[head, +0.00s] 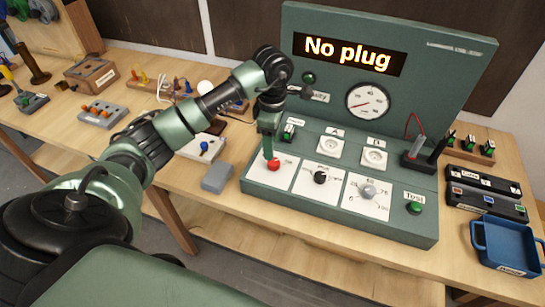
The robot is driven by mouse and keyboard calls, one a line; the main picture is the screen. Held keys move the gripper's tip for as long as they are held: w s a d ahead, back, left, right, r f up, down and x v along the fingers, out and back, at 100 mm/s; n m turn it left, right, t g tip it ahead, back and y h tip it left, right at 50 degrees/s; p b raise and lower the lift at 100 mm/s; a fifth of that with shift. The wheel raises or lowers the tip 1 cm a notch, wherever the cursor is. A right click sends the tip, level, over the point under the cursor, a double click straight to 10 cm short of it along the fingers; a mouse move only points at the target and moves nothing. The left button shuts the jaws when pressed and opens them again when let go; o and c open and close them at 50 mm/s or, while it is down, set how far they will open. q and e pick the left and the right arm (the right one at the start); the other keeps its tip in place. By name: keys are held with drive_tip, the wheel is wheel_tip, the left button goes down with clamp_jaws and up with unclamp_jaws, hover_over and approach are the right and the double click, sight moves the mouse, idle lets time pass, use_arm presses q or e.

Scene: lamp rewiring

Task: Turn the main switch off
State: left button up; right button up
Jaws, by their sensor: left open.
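A green test console (340,222) stands on the wooden bench. Its sign (348,54) reads "No plug". A red knob (273,165) sits on a white plate at the console's front left; it looks like the main switch, but its label is hidden or too small to read. My left gripper (269,152) points down right above the red knob and is open. I cannot tell whether its fingers touch the knob or are around it. My right gripper is not in view.
Close by are a black knob (320,177), a grey dial knob (368,192), a green test button (414,208) and two sockets (331,146). A grey box (217,178) stands left of the console. A blue tray (505,246) is at the right.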

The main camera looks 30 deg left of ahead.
sight(274, 164)
use_arm(q)
wheel_tip(274, 164, down, 5)
drive_tip(key=shift+d+f+p, duration=0.1)
drive_tip(key=shift+f+p, duration=0.05)
drive_tip(key=shift+p, duration=0.8)
drive_tip(key=shift+f, duration=0.75)
clamp_jaws()
